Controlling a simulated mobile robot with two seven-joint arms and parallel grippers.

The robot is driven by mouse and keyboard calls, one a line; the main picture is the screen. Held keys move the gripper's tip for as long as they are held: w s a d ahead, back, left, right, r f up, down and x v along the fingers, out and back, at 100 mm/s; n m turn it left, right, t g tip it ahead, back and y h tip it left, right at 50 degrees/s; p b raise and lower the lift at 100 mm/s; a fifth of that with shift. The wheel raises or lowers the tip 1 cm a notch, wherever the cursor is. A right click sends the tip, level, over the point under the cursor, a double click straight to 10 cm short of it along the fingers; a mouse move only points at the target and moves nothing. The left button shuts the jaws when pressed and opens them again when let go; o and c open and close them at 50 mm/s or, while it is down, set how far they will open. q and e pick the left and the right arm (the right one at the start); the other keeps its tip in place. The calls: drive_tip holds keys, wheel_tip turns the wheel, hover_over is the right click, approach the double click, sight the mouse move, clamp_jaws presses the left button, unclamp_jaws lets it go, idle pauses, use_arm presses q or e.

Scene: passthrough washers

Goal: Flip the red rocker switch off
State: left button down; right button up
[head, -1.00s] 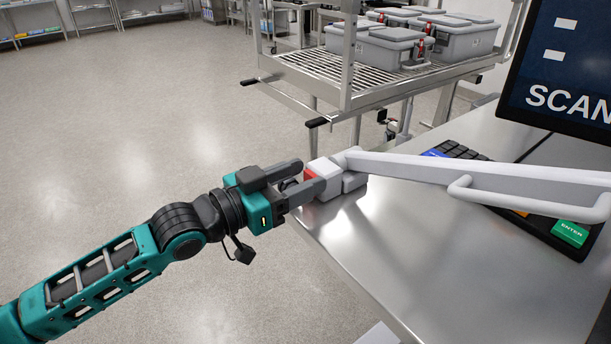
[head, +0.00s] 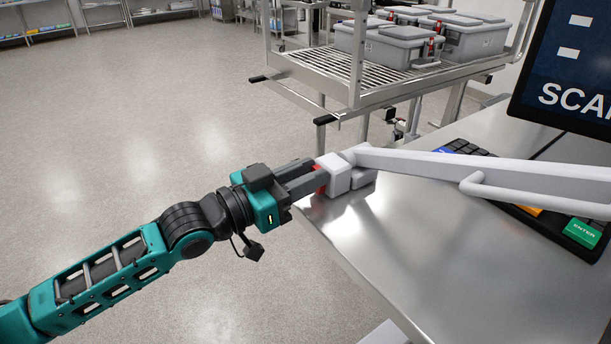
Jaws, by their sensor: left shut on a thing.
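The red rocker switch (head: 321,184) shows as a small red patch on the left face of a white box (head: 339,173), at the table's left edge. The fingers cover most of it, so I cannot tell which way it is tilted. My left gripper (head: 316,174), teal and black with grey fingers, reaches in from the left. Its fingertips are at the red switch and shut on it, close against the white box. My right gripper is not in view.
A white arm with a handle (head: 480,170) runs right from the box above the steel table (head: 430,250). A keypad (head: 575,232) and a screen (head: 575,70) stand at right. A wire cart (head: 340,70) holds grey bins behind. Floor at left is clear.

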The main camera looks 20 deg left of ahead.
use_arm(q)
drive_tip(key=shift+f+t+h+b, duration=0.3)
drive_tip(key=shift+f+t+b, duration=0.1)
drive_tip(key=shift+f+b, duration=0.2)
drive_tip(key=shift+s+a+t+h+b, duration=0.15)
drive_tip(key=shift+t+h+b, duration=0.4)
drive_tip(key=shift+b, duration=0.45)
drive_tip(key=shift+t+b, duration=0.3)
drive_tip(key=shift+t, duration=0.05)
drive_tip(key=shift+r, duration=0.15)
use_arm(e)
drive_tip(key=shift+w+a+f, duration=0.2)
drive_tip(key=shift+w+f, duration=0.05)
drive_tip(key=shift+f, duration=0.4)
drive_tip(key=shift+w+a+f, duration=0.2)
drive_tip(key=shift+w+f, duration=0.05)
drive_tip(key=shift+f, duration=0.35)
use_arm(q)
drive_tip(key=c, duration=0.9)
unclamp_jaws()
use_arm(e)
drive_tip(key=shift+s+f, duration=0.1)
use_arm(q)
drive_tip(key=p+v, duration=0.1)
drive_tip(key=v, duration=1.2)
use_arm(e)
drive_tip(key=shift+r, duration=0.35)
